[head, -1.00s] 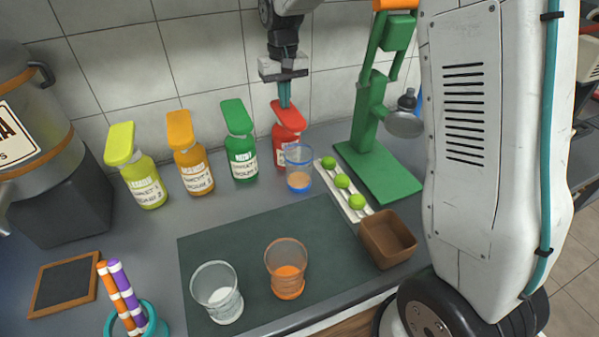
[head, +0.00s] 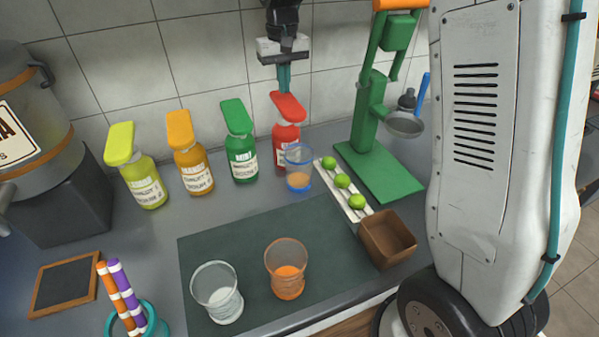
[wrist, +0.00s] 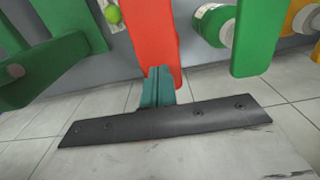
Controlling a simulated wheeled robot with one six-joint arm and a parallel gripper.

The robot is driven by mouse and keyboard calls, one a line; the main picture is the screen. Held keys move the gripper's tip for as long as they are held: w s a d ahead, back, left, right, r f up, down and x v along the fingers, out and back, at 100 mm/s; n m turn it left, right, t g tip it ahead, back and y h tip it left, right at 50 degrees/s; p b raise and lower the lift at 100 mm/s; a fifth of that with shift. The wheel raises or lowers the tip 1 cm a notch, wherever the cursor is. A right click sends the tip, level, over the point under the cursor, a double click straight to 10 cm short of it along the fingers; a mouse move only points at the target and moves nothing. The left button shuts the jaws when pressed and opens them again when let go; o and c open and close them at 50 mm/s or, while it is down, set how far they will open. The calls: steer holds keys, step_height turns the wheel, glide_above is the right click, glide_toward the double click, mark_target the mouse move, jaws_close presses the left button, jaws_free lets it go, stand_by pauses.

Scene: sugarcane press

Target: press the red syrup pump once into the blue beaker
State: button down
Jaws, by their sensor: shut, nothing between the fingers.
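The red syrup pump (head: 287,107) stands at the back by the wall, its spout head raised and pointing forward. The blue beaker (head: 299,159) stands just in front of it, below the spout, with amber liquid in its bottom. My gripper (head: 284,87) is just above the back of the red pump head, its teal fingers shut and empty. In the wrist view, the fingertips (wrist: 158,71) overlap the red pump head (wrist: 152,30); I cannot tell whether they touch it.
Green (head: 240,142), orange (head: 190,155) and yellow-green (head: 136,170) pump bottles stand to the left. A green press (head: 368,120) and a white tray of limes (head: 330,183) are at right. A clear beaker (head: 216,290) and an orange beaker (head: 286,265) stand in front.

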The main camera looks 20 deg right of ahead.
steer(key=shift+r, duration=0.1)
stand_by(0.3)
step_height(320, 180, up, 6)
steer(key=shift+f, duration=0.1)
stand_by(0.5)
steer(key=shift+g, duration=0.4)
steer(key=s+f, duration=0.2)
steer(key=s, duration=0.1)
steer(key=shift+s+d+f, duration=0.1)
steer(key=shift+f, duration=0.15)
steer(key=s+d+t, duration=0.2)
steer(key=s+d, duration=0.1)
steer(key=s, duration=3.2)
